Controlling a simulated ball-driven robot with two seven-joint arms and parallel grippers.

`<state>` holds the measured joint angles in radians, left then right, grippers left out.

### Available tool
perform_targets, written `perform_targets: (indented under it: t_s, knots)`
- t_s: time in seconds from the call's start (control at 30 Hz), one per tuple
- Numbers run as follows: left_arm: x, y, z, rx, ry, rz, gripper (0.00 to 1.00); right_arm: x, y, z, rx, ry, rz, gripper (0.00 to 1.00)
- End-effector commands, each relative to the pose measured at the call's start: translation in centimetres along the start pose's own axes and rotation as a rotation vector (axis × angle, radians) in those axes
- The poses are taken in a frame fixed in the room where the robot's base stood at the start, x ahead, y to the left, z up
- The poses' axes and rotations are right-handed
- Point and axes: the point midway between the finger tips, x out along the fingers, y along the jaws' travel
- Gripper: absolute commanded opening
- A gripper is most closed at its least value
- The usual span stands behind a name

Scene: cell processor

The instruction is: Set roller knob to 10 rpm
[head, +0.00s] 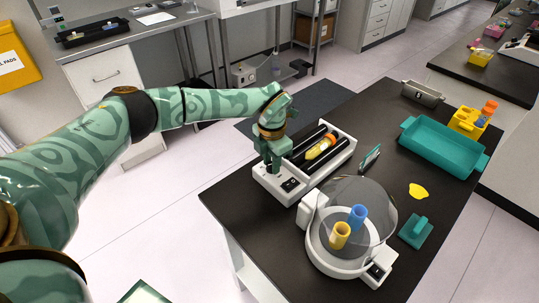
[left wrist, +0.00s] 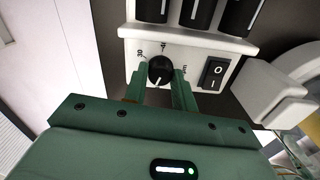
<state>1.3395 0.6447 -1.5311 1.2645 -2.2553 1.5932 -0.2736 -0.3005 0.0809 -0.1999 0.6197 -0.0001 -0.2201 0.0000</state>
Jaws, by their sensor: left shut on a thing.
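The roller machine (head: 338,160) is a white unit with dark rollers at the near left of the black table, with an orange-and-yellow tube (head: 320,147) lying on it. Its round black roller knob (left wrist: 161,69) shows in the left wrist view, on the front panel with small printed marks around it. My left gripper (head: 272,165) reaches down to the panel. In the left wrist view its green fingers (left wrist: 161,88) are closed on the knob's two sides. The head view hides the knob behind the gripper. My right gripper is not in view.
A black rocker switch (left wrist: 214,73) sits right of the knob. A white centrifuge (head: 324,259) with a clear lid and blue and yellow tubes stands close to the roller's right. A teal tray (head: 440,150) and yellow rack (head: 466,122) are farther right. The table's left edge is near.

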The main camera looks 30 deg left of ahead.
Motion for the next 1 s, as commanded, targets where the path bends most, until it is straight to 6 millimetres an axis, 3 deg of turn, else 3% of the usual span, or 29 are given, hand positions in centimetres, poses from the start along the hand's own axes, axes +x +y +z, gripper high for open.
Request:
perform_targets:
  t_s: [0.1,0.4,1.0]
  knots:
    - [-0.6,0.0,0.1,-0.091,-0.005,0.001,0.04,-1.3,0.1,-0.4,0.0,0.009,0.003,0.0]
    - [-0.3,0.0,0.1,-0.254,-0.005,0.0,0.04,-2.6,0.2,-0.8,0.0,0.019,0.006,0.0]
    - [-0.2,0.1,0.2,-0.318,-0.006,0.001,0.04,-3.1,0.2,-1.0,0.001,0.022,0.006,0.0]
